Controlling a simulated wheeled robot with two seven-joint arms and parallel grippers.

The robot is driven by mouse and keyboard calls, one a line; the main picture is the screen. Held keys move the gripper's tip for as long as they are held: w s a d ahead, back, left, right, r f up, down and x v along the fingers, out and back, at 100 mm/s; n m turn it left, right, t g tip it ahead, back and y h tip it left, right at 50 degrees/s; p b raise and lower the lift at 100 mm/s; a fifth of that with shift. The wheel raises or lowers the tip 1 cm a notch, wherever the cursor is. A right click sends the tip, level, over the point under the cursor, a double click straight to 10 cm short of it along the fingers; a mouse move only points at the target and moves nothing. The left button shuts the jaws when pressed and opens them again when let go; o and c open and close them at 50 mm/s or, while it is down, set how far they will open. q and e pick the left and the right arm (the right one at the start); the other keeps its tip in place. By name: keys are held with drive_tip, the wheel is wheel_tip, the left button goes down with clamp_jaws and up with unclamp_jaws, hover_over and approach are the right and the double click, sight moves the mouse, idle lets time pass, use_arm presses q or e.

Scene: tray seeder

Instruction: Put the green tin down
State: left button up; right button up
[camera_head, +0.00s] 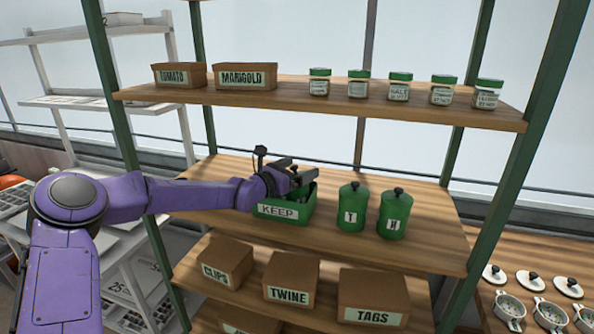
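Two green tins with dark lid knobs stand upright side by side on the middle shelf: the tin marked T (352,208) and the tin marked H (394,214). To their left is a green open-topped box labelled KEEP (279,211). My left gripper (294,178) is over the KEEP box, its dark fingers at or just inside the rim. The fingertips are small and dark, so I cannot tell whether they are apart or hold anything. The inside of the box is mostly hidden by the gripper and front wall. My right gripper is not in view.
The wooden middle shelf (428,252) is bare right of the tins and in front. The upper shelf (300,97) holds brown boxes and several green-lidded jars. Labelled boxes, such as TWINE (291,277), stand below. Green posts (527,150) flank the shelves.

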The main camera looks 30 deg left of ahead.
use_arm(q)
drive_tip(key=shift+r+p, duration=0.85)
drive_tip(key=shift+p, duration=0.4)
drive_tip(key=p+v, duration=0.6)
drive_tip(key=v, duration=0.6)
drive_tip(key=shift+f, duration=0.35)
drive_tip(key=shift+d, duration=0.1)
